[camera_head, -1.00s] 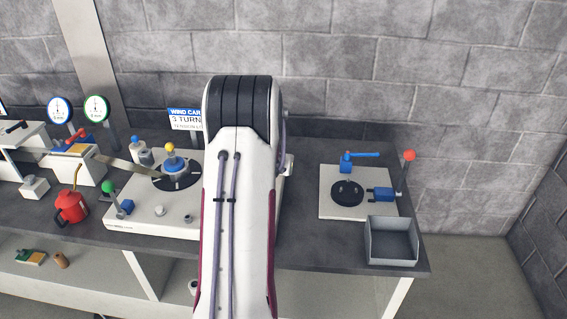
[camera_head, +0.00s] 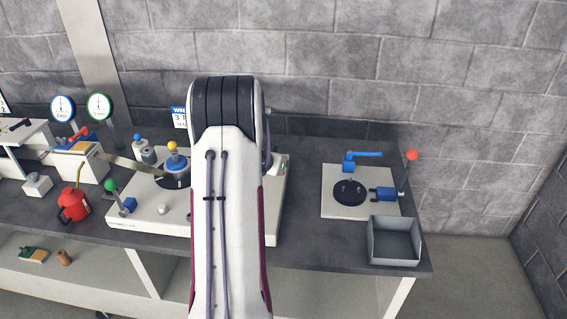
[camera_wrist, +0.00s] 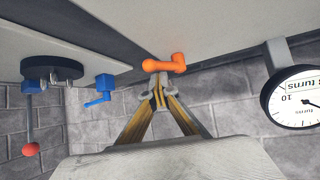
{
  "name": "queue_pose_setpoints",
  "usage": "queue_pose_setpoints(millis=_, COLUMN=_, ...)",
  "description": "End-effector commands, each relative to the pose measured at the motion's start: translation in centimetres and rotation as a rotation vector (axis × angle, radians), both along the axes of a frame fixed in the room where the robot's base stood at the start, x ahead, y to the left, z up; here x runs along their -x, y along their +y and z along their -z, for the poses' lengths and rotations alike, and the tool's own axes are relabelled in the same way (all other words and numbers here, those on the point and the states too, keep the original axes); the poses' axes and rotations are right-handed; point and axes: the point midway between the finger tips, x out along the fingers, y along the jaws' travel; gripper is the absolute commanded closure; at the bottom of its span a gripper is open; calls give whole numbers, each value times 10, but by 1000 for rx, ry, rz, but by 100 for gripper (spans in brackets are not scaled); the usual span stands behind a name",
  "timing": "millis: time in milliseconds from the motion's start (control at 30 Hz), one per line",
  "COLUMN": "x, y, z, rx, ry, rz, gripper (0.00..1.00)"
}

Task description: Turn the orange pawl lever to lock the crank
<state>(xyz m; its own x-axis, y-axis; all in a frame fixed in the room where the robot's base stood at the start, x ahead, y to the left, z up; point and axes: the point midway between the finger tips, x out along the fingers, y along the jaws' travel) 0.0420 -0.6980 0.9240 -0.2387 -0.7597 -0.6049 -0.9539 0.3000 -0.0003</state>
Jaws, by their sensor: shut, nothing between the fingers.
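The orange pawl lever (camera_wrist: 164,65) shows in the wrist view, just beyond my fingertips, under the pale underside-like face of the white machine. My gripper (camera_wrist: 159,83) is shut and empty, its tips at or very near the lever; I cannot tell if they touch. In the head view my arm hides both gripper and lever. The white machine (camera_head: 150,222) stands mid-bench, with a black disc, blue hub and yellow-knobbed post (camera_head: 173,147) on it. I cannot clearly make out which part is the crank.
At right a pale plate (camera_head: 340,207) carries a black disc, a blue lever (camera_head: 365,154) and a red-knobbed rod (camera_head: 413,155). A grey open tray (camera_head: 393,262) sits in front. A red oil can (camera_head: 74,206) stands left. A turns dial (camera_wrist: 300,98) is right in the wrist view.

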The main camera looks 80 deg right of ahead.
Motion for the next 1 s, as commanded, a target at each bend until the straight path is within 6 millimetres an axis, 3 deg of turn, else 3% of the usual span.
queue_pose_setpoints(millis=1000, x=-26, y=7, z=3, rx=-7, ry=-2, rz=11, gripper=100)
